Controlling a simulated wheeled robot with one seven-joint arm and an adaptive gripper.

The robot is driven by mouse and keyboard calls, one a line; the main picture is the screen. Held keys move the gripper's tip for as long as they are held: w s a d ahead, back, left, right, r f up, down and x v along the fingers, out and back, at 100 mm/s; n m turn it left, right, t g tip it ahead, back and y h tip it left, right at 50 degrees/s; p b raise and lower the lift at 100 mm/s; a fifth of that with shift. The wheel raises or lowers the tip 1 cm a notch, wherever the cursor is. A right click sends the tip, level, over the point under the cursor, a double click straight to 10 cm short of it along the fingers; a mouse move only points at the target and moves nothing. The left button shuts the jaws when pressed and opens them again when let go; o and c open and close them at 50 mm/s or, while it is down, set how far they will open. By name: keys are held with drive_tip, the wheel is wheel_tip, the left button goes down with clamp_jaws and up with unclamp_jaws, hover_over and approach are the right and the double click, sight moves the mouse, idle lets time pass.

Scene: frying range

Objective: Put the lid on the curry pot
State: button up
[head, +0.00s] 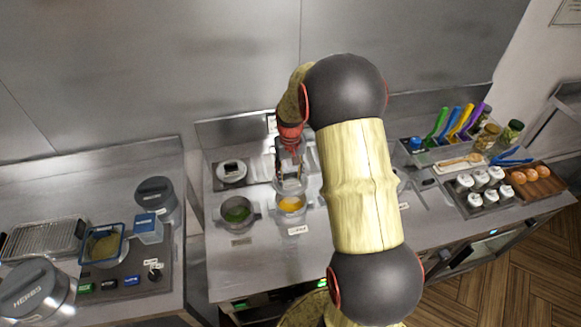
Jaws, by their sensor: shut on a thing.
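A small metal pot with orange-yellow contents (291,204) stands on the steel counter, a label in front of it. I take it to be the curry pot, but the label is too small to read. My gripper (290,176) is directly behind and above this pot, pointing down. It is shut on a greyish lid (289,186), which looks held over the pot's back part; the orange contents still show in front. I cannot tell whether lid and pot touch. My arm hides the counter to the right of the pot.
A pot with green contents (237,212) stands close on the left. A round pale-topped item (232,172) sits behind it. Right are bottles in a rack (483,187), eggs (530,176) and coloured utensils (455,124). Left are canisters (156,198). The front counter strip is clear.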

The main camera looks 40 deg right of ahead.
sight(290, 189)
drive_tip(key=shift+s+a+f, duration=0.25)
drive_tip(key=shift+s+f, duration=0.25)
drive_tip(key=shift+f, duration=0.1)
drive_tip(key=shift+f+b, duration=1.8)
drive_tip(key=shift+f, duration=1.3)
drive_tip(key=shift+f, duration=0.35)
drive_tip(key=o, duration=1.2)
drive_tip(key=o, duration=0.4)
drive_tip(key=shift+o, duration=0.9)
drive_tip(key=shift+r, duration=0.15)
